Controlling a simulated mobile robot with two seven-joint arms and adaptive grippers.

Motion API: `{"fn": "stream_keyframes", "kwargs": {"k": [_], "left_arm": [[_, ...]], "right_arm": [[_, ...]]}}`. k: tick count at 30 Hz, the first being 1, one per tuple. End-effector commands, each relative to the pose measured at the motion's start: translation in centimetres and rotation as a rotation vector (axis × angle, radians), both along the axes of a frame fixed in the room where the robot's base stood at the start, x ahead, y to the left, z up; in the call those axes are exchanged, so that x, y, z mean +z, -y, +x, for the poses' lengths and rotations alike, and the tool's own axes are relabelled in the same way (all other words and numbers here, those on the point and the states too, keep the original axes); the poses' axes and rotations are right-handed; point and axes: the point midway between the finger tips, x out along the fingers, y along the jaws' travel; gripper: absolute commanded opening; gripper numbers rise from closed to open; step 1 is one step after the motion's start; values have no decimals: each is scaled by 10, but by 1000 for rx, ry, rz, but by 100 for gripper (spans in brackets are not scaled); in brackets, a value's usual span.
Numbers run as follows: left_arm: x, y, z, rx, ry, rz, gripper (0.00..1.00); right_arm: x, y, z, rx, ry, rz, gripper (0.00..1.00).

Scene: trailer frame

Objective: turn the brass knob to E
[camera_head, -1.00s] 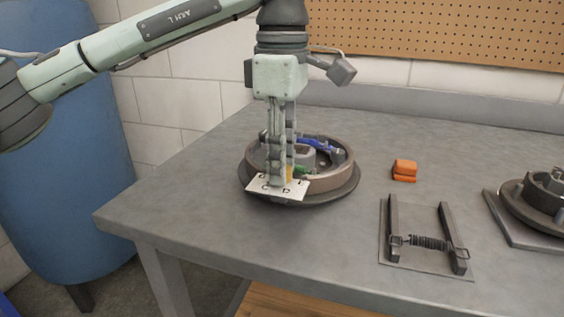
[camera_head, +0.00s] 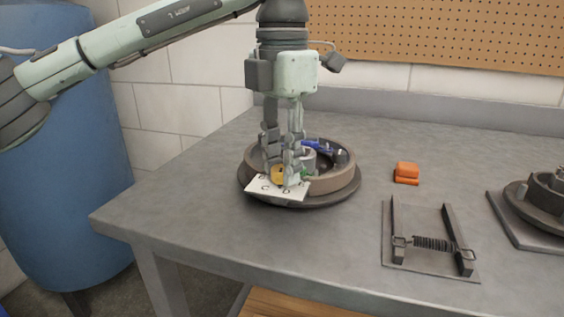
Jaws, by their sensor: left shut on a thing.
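The brass knob (camera_head: 277,175) shows as a small yellow patch between the fingers of my left gripper (camera_head: 281,179). It sits at a white plate (camera_head: 268,189) with black letters, on the front of a round brown drum-like part (camera_head: 339,181) on the bench. My left gripper points down and is shut on the knob. Some letters are visible on the plate, including what looks like C and D; the fingers hide part of the plate and most of the knob. I cannot tell which letter the knob points at. My right gripper is not in view.
The round part stands on the grey bench (camera_head: 200,200), with blue and green pieces inside. An orange block (camera_head: 406,173), a spring fixture on a plate (camera_head: 431,243) and another round assembly (camera_head: 535,204) lie to the right. A blue barrel (camera_head: 60,200) stands left of the bench.

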Motion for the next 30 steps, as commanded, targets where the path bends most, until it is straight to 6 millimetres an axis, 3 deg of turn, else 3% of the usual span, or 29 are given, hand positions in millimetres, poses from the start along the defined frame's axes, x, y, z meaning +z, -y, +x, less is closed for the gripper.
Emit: {"fn": "stream_keyframes", "kwargs": {"k": [14,30], "left_arm": [[-1,0,0,453,2,-1,0],[-1,-1,1,965,1,-1,0]], "right_arm": [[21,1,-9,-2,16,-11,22],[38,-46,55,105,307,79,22]]}}
